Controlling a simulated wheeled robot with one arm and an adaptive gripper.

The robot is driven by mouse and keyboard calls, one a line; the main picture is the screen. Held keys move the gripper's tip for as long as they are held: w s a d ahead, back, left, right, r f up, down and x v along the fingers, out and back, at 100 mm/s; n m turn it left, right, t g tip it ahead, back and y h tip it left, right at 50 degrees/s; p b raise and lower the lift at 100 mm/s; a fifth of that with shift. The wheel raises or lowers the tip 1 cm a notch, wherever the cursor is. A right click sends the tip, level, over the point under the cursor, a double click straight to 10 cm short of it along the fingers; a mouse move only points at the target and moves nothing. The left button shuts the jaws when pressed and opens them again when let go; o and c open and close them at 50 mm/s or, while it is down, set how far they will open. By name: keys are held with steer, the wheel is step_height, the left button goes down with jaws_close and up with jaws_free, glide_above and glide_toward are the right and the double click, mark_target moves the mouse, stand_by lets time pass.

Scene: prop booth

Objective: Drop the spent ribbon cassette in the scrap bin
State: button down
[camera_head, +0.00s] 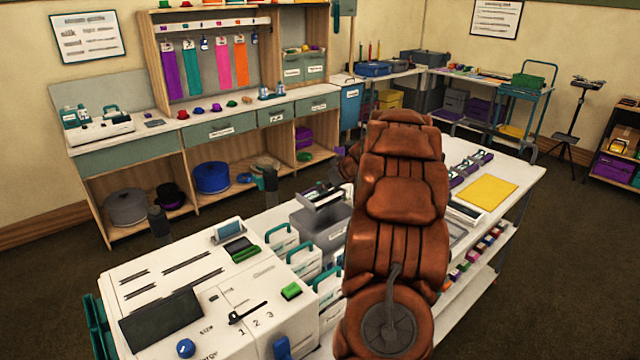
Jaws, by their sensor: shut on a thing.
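My gripper (345,164) shows only in part, dark, at the left of my brown padded arm, above the white bench. My arm hides much of the jaws, so the grip does not show clearly. A blue bin (351,103) with a white label stands on the floor by the end of the back counter. I cannot read its label, so I cannot tell if it is the scrap bin.
A grey labelled box (320,232) stands on the white bench (150,265), below my gripper. Several white cases with teal handles (283,243) stand beside it. Similar dark and purple cassettes (471,167) and a yellow sheet (487,192) lie right of my arm. Carpet (70,270) is clear at left.

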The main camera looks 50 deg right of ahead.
mark_target(330, 196)
steer(key=shift+s+d+f, duration=0.1)
steer(key=shift+f, duration=0.9)
steer(key=shift+s+d+f, duration=0.1)
steer(key=shift+f, duration=0.85)
step_height(330, 196, down, 5)
steer(key=b, duration=0.6)
steer(key=c, duration=1.2)
jaws_free()
steer(key=v, duration=1.2)
steer(key=shift+a, duration=0.1)
steer(key=shift+w+a, duration=0.1)
